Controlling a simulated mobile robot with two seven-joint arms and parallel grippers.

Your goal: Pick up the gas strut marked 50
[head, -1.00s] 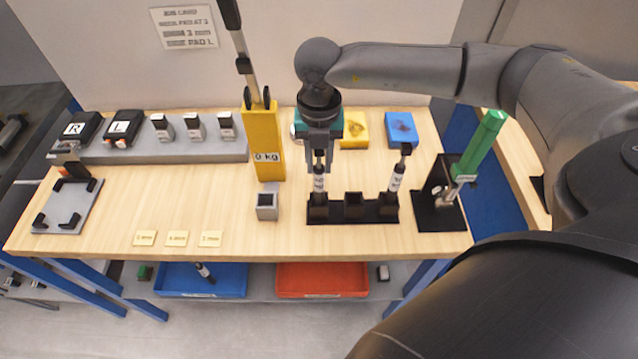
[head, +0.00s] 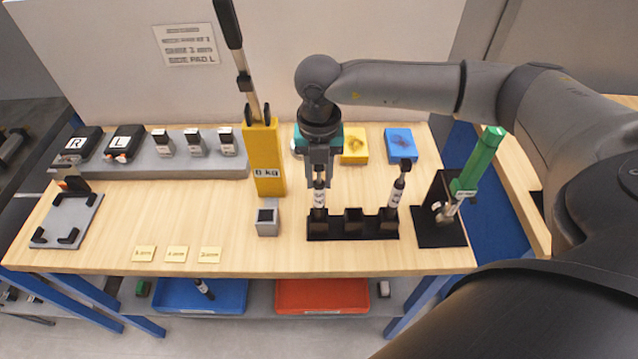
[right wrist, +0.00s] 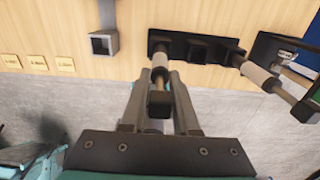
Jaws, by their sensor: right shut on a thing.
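A black rack (head: 353,225) with several sockets stands on the wooden table. A gas strut (head: 319,198) with a white label stands upright in its left socket. My right gripper (head: 319,180) comes down from above and is shut on the upper part of this strut. In the right wrist view the strut's dark end (right wrist: 158,103) sits between the fingers. A second gas strut (head: 396,192) leans a little in the right socket. The middle socket is empty. The label print is too small to read for certain. My left gripper is not in view.
A yellow scale column (head: 264,155) stands left of the rack, with a small grey block holder (head: 267,218) before it. A black stand with a green cylinder (head: 480,158) is close on the right. A blue bin (head: 200,297) and red bin (head: 322,297) sit below.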

